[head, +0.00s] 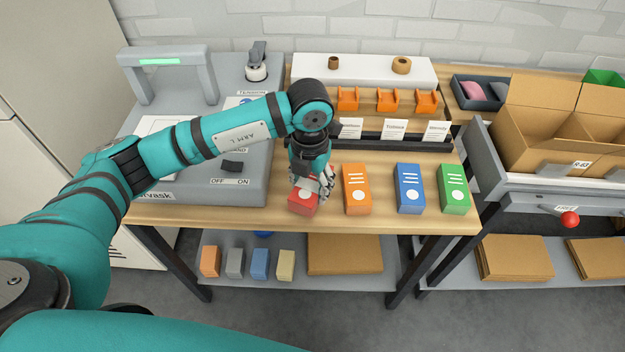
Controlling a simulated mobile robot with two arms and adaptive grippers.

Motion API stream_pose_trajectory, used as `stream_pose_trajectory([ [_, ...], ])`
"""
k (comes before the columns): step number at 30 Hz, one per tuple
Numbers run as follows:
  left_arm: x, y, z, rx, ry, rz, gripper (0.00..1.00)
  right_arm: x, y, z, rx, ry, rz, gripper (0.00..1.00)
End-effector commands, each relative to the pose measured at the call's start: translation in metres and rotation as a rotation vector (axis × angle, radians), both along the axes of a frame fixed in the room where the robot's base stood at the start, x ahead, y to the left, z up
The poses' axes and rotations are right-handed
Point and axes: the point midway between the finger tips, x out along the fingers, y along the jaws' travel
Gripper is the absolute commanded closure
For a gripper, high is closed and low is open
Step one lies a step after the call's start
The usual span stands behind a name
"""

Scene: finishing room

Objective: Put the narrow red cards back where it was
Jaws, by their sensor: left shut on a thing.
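The narrow red cards (303,203) are a small red pack near the front edge of the wooden table (330,217), at the left end of a row of packs. My left gripper (314,188) reaches down over the pack from behind and is shut on it. The gripper hides the pack's upper part. I cannot tell whether the pack touches the table. My right gripper is not in view.
Orange (356,189), blue (409,188) and green (454,188) packs stand to the right. A grey machine (200,190) is on the left. Behind is a dark rack (400,146) with labels and orange holders. An open cardboard box (540,130) is at the right.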

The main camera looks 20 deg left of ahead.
Motion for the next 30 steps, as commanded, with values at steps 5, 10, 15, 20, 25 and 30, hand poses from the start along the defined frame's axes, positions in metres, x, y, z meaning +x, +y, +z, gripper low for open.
stream_pose_trajectory([
  [5,0.025,0.003,-0.001,0.000,0.000,0.000,0.95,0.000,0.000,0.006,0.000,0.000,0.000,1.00],
  [10,0.028,0.004,-0.008,0.000,0.003,-0.001,0.95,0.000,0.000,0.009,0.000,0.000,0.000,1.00],
  [15,0.027,0.004,-0.031,0.001,0.005,0.000,0.95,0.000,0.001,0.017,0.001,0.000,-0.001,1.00],
  [20,0.028,0.004,-0.038,-0.001,-0.001,-0.002,0.95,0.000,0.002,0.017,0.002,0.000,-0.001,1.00],
  [25,0.028,0.004,-0.039,0.000,0.000,-0.002,0.95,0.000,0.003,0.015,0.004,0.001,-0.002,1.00],
  [30,0.028,0.004,-0.041,0.000,0.001,-0.001,0.39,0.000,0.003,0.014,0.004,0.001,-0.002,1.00],
])
